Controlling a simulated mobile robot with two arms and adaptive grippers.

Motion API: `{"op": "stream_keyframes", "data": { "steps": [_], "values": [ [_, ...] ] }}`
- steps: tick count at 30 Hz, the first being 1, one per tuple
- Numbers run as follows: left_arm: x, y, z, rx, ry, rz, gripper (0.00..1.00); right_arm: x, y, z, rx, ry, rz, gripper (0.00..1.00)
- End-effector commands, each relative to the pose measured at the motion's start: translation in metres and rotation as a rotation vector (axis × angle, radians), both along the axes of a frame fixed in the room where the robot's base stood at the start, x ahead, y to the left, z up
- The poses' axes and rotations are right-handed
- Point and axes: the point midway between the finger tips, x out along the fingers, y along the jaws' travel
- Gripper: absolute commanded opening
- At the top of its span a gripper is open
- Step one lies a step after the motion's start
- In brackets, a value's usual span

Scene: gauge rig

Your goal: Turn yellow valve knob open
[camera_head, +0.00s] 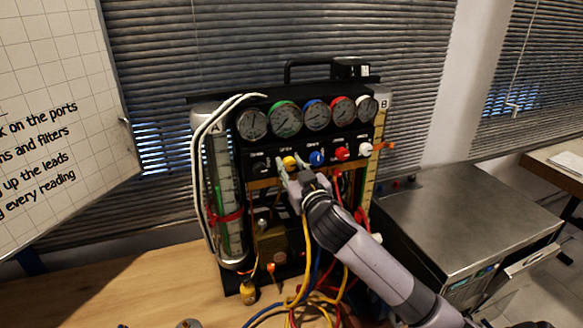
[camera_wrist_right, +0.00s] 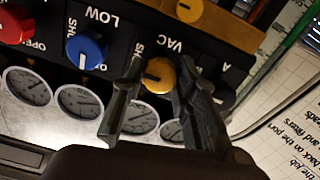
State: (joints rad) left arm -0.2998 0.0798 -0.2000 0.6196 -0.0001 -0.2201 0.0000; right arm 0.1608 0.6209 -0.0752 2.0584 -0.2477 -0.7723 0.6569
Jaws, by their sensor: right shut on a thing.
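The yellow valve knob (camera_head: 290,162) sits on the black panel below the gauges, between a black knob (camera_head: 259,164) and a blue knob (camera_head: 316,158). In the right wrist view the yellow knob (camera_wrist_right: 160,76) shows close up under the VAC label, with a dark pointer mark toward the picture's left. My right gripper (camera_head: 292,174) reaches it from the front. Its two fingers (camera_wrist_right: 158,82) stand on either side of the knob and are shut on it. The finger contact is partly hidden. My left gripper is in neither view.
A red knob (camera_head: 342,153) and a white knob (camera_head: 366,149) are farther right, with round gauges (camera_head: 315,115) above. Yellow, blue and red hoses (camera_head: 305,265) hang below beside my arm. A metal-topped unit (camera_head: 465,215) stands at right.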

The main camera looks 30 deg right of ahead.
Motion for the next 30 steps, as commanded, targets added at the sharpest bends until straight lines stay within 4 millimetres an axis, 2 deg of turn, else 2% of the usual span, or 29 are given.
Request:
{"op": "stream_keyframes", "data": {
  "steps": [8,14,30],
  "values": [
    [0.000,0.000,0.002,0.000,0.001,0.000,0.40,0.000,0.000,0.000,-0.034,0.009,0.001,0.00],
    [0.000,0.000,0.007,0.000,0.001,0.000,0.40,0.000,0.000,0.000,-0.133,0.036,0.000,0.00],
    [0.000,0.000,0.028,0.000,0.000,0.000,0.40,0.000,0.000,0.001,-0.615,0.151,0.000,0.00]
  ]
}}
